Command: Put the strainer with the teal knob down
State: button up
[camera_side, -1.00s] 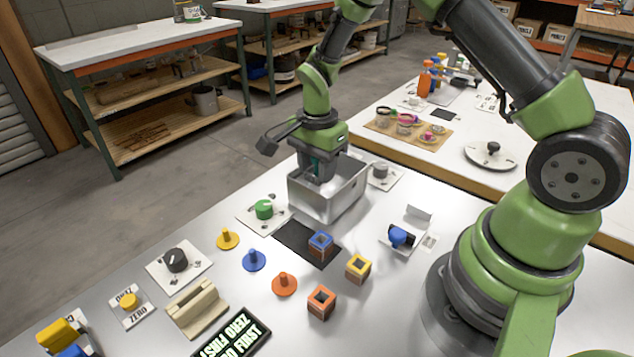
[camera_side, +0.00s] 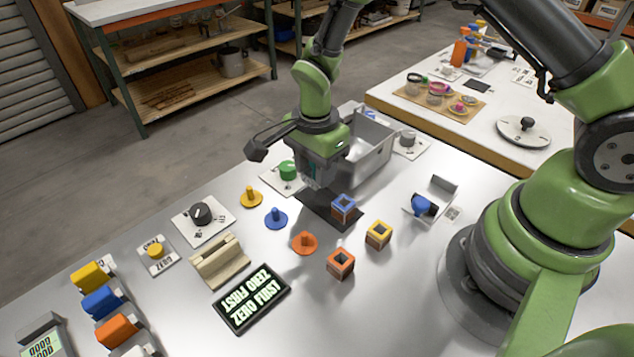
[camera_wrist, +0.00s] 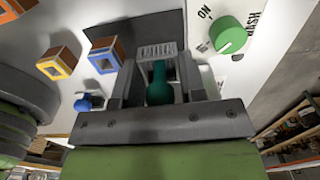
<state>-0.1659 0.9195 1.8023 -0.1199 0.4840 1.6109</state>
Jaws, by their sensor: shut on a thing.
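My gripper (camera_side: 320,170) is shut on the teal knob (camera_wrist: 159,84) of the strainer (camera_wrist: 157,51). In the wrist view the knob sits between the two fingers, and a pale grey ribbed part of the strainer shows past the fingertips. In the side view my gripper is low, in front of the metal basin (camera_side: 375,165) and over the far end of the dark mat (camera_side: 312,204). The strainer is mostly hidden there, and I cannot tell whether it touches the mat. The mat also shows in the wrist view (camera_wrist: 125,26).
A blue-topped block (camera_side: 343,208) stands on the mat's near end. A green dial (camera_side: 288,170) is close on the left. Yellow-topped (camera_side: 378,234) and orange (camera_side: 341,263) blocks and several coloured pegs stand nearer. A lit sign (camera_side: 250,298) lies in front.

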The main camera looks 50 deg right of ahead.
jog(key=shift+f, duration=1.85)
jog(key=o, duration=0.9)
jog(key=shift+f, duration=0.15)
